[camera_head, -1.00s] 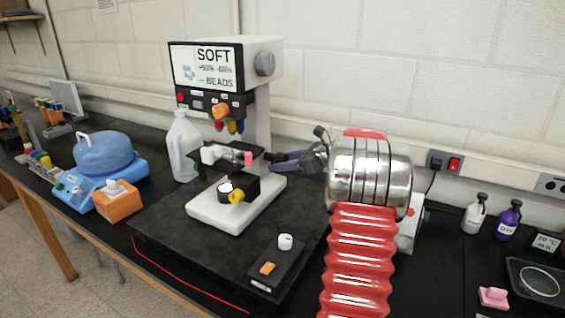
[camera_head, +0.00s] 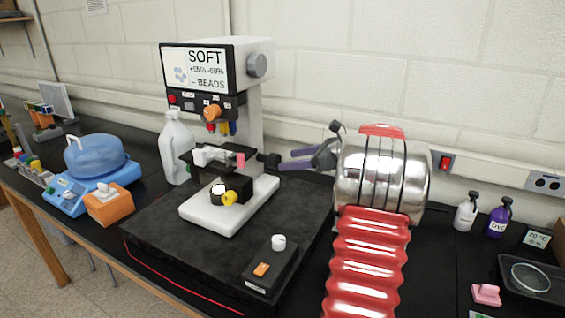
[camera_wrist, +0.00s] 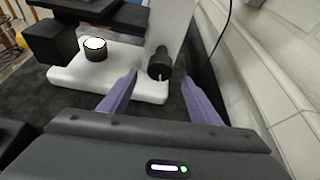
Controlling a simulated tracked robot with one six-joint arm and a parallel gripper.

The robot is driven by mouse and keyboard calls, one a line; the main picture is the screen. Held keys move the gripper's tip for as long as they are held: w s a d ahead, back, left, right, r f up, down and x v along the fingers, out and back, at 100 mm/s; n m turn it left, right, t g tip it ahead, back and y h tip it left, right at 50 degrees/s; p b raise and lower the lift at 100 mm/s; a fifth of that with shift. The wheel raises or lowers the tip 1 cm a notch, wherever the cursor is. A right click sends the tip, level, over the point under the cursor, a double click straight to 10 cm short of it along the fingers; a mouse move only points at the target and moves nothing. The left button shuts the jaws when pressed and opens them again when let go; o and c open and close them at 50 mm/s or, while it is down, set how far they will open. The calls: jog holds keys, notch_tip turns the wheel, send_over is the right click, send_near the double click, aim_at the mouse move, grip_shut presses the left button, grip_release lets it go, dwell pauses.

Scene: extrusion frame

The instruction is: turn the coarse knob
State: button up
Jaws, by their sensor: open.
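The white microscope (camera_head: 257,125) stands on a dark slab, with a "SOFT" screen on its head. A black round knob (camera_head: 269,160) sticks out from the lower right side of its column, and I take it for the coarse knob. In the wrist view the knob (camera_wrist: 159,65) lies straight ahead, between the two fingertips in the picture. My gripper (camera_head: 281,160) has purple fingers, is open and empty, and points at the knob from the right. In the wrist view a gap seems to remain between my gripper (camera_wrist: 159,78) and the knob.
The wall (camera_wrist: 275,70) runs close along the right in the wrist view, with a dark cable before it. A white jug (camera_head: 175,148) stands left of the microscope. A control box (camera_head: 269,268) sits on the slab's front corner. Spray bottles stand at right.

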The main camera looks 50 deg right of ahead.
jog(key=v, duration=0.6)
jog(key=shift+s, duration=0.2)
dwell(2.4)
jog(key=a+n+h, duration=0.1)
jog(key=n, duration=0.1)
jog(key=a+n+t+h, duration=0.1)
jog(key=n, duration=0.1)
jog(key=a+f+n+h, duration=0.1)
jog(key=n, duration=0.1)
jog(key=shift+a+f+t, duration=0.1)
jog(key=shift+a+t, duration=0.3)
